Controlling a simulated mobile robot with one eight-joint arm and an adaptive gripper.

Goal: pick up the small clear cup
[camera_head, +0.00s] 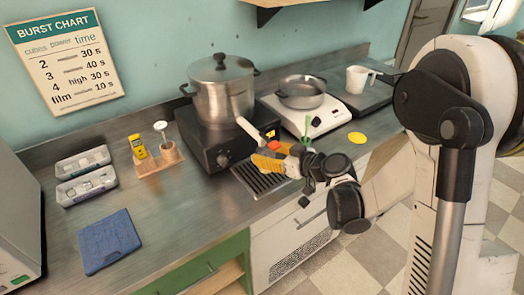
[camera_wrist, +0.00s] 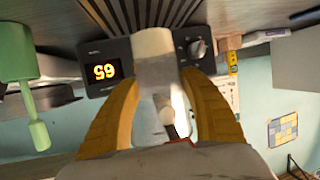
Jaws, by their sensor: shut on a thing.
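My gripper (camera_head: 262,156), with yellow fingers, is in front of the black hotplate and low over the vented counter panel. In the wrist view its fingers (camera_wrist: 160,82) are closed in on a pale, tapered, cup-like piece (camera_wrist: 153,52), which I take for the small clear cup. It looks whitish rather than see-through, and it juts past the fingertips, in front of the hotplate's face. In the head view a pale piece (camera_head: 250,129) sticks up and left from beside the fingers, tilted. Its lower end is hidden.
A steel pot (camera_head: 222,95) stands on the hotplate (camera_head: 202,145), close behind the gripper. To the right are a pan (camera_head: 301,92), a white mug (camera_head: 358,78) and a green stemmed item (camera_head: 306,131).

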